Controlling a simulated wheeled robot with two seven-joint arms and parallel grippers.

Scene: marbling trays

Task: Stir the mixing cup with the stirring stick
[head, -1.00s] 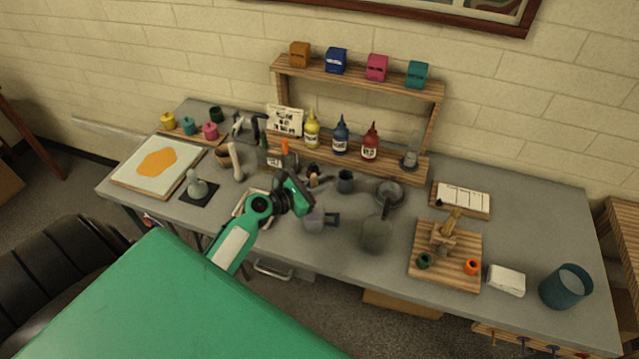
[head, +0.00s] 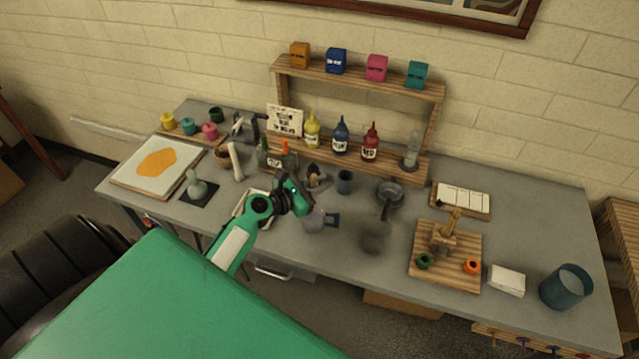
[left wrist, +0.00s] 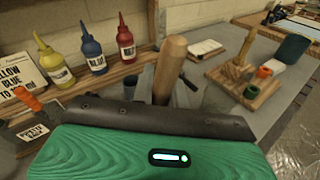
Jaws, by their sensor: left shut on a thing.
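My left gripper (head: 303,205) is over the front middle of the grey bench, seen from behind, and its fingertips are hard to make out. In the left wrist view a thick, round-ended wooden stick (left wrist: 170,62) stands up just beyond the gripper's dark edge, and the gripper is shut on it. The stick's lower end is hidden. A small dark blue-grey cup (head: 345,182) stands right of and behind the gripper; it also shows in the left wrist view (left wrist: 130,85). I cannot tell for certain whether this is the mixing cup. My right gripper is not in view.
A grey pan (head: 390,193) and a blurred grey vessel (head: 376,238) stand farther right. Yellow, blue and red bottles (head: 370,143) line the back shelf. A wooden board (head: 450,272) is at right.

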